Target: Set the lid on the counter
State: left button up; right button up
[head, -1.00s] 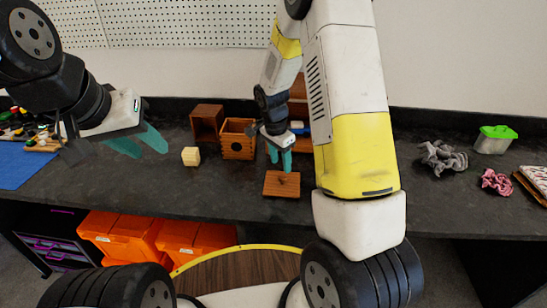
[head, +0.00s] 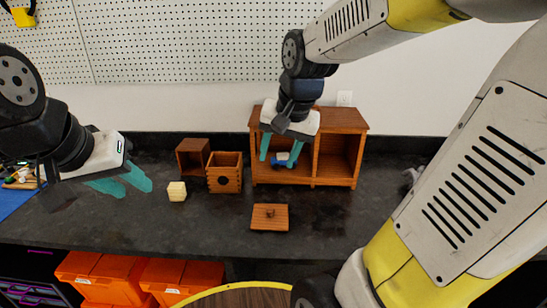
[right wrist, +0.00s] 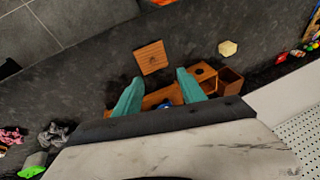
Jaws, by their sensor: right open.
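The lid (head: 269,217) is a flat square of reddish-brown wood with a small knob. It lies flat on the dark counter (head: 330,220) near the front edge, and it also shows in the right wrist view (right wrist: 151,58). My right gripper (head: 279,160) is open and empty, raised behind the lid and in front of the wooden shelf unit. In the right wrist view its two teal fingers (right wrist: 157,92) are spread apart with the lid beyond them. My left gripper (head: 120,187) hangs over the counter at the left, with its teal fingers apart and nothing between them.
Orange bins (head: 105,277) are below the counter.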

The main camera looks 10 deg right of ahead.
jog(key=s+r+n+t, duration=0.2)
jog(key=s+r+n, duration=0.1)
jog(key=s, duration=0.6)
jog(key=shift+s+a+r+n+y, duration=0.15)
jog(key=shift+a+n+y, duration=0.25)
jog(key=shift+n, duration=0.5)
